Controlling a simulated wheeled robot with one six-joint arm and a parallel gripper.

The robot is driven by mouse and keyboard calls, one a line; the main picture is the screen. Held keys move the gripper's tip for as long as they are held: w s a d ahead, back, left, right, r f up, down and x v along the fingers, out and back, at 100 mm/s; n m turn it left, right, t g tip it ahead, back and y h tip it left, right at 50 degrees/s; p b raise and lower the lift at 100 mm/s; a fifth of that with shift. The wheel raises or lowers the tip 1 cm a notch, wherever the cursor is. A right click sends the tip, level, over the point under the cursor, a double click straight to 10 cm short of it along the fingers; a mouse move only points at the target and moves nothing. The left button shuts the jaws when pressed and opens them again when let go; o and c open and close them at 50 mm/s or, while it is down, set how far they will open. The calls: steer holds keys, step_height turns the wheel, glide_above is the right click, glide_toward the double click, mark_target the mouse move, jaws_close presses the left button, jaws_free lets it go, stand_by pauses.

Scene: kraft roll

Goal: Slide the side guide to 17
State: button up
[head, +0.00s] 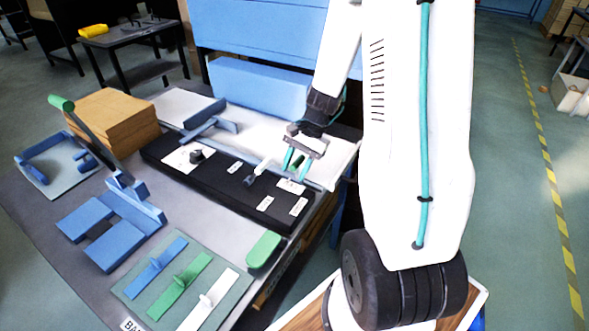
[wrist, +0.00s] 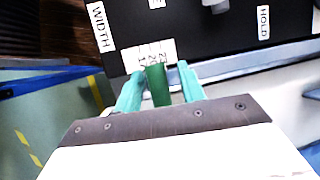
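A green lever (wrist: 158,84) stands at the numbered scale card (wrist: 150,55) beside the WIDTH label (wrist: 101,27) on the black panel (wrist: 200,45). The scale's numbers are too small to read surely. My gripper (wrist: 158,88) is open, with one teal finger on each side of the green lever; a gap shows on the right, and contact on the left cannot be told. In the head view my gripper (head: 294,163) is over the right end of the panel, with the green lever (head: 299,161) between its fingers. A blue T-shaped guide (head: 212,124) lies on the pale bed behind.
A white lever (head: 258,171) stands left of my gripper, near a black knob (head: 196,156). Blue blocks (head: 112,222), a mat with blue, green and white levers (head: 182,284), and a brown stack (head: 112,122) are further left. A blue housing (head: 258,88) stands behind.

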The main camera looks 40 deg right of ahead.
steer(key=shift+a+f, duration=0.2)
steer(key=shift+f, duration=0.25)
jaws_close()
steer(key=shift+s+d, duration=0.3)
steer(key=shift+s, duration=0.45)
jaws_free()
steer(key=v, duration=0.7)
steer(key=shift+d+r, duration=0.15)
steer(key=shift+r, duration=0.25)
